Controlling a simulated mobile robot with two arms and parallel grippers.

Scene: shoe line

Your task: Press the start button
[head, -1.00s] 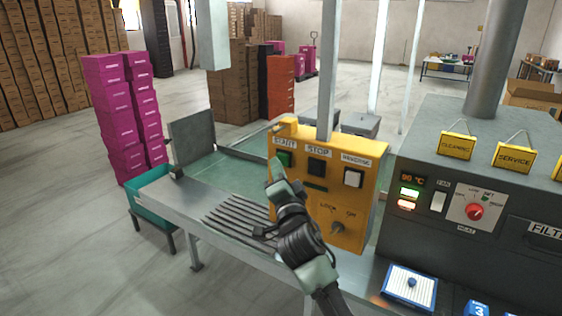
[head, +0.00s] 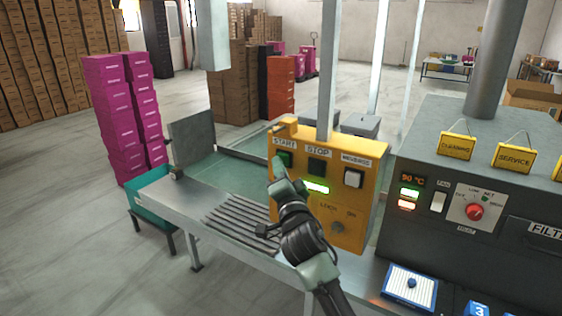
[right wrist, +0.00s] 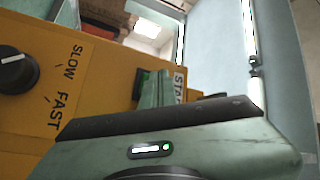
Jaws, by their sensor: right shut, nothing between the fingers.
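The yellow control box (head: 345,205) stands at the end of the line. Its green start button (head: 285,158) sits under the START label at the upper left, with a dark stop button (head: 317,165) and a pale reverse button (head: 353,178) beside it. A green indicator (head: 316,187) glows below the stop button. My right gripper (head: 279,168) is shut and empty, its tip at or just below the start button. In the right wrist view the fingers (right wrist: 152,90) reach the dark green button (right wrist: 141,84); contact cannot be told for sure. My left gripper is not in view.
A dark machine (head: 470,200) stands at the right. The metal conveyor (head: 185,198) runs left, with a teal bin (head: 150,200) beyond.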

